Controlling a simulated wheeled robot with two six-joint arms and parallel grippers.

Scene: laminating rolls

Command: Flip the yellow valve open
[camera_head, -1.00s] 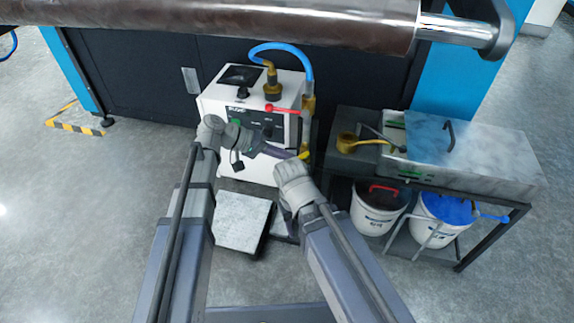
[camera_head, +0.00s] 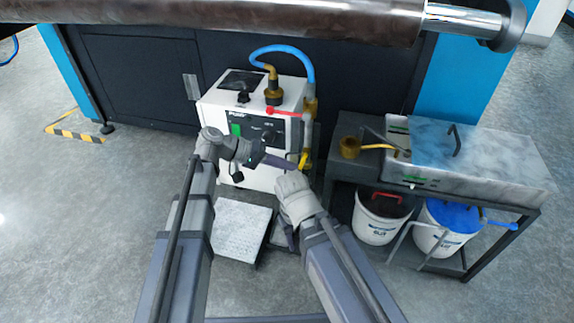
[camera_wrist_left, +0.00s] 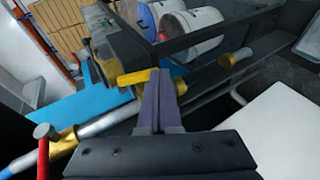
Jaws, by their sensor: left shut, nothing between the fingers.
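The yellow valve handle (camera_head: 303,161) is on the brass and grey pipe at the right side of the white machine. The left wrist view shows the yellow handle (camera_wrist_left: 134,77) just left of my fingertips, very close; I cannot tell if they touch. My left gripper (camera_head: 292,164) is shut and empty, its purple fingers pointing right at the handle. The shut fingers also show in the left wrist view (camera_wrist_left: 158,82). My right arm's wrist is in front of the machine's lower right; its fingers are not clearly visible.
A red lever (camera_head: 284,112) and a blue hose (camera_head: 283,48) are above on the white machine (camera_head: 215,100). A dark cart (camera_head: 340,160) with a metal box and two buckets stands close on the right. A large roller (camera_head: 250,15) spans the top.

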